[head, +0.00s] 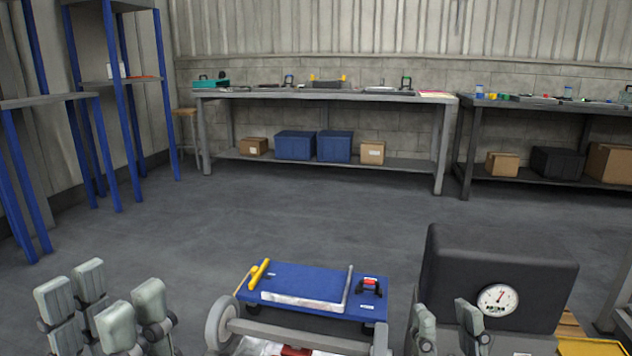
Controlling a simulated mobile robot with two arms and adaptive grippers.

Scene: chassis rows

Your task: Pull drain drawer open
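My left gripper (104,308) is at the bottom left, with its grey-green finger pads apart and nothing between them. My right gripper (446,324) is at the bottom, right of centre, in front of a dark cabinet (500,258) with a round white gauge (498,299). Its two fingers stand apart with no object visible between them. I cannot tell whether it touches the cabinet. I cannot make out a drain drawer or its handle; the lower part of the cabinet is cut off by the picture edge and partly covered by the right gripper.
A grey chassis frame with a wheel (221,322) lies at the bottom centre. Behind it is a low blue cart (317,281) with a yellow-handled tool. Workbenches (325,94) line the back wall, and blue-legged racks (117,100) stand left. The floor between is clear.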

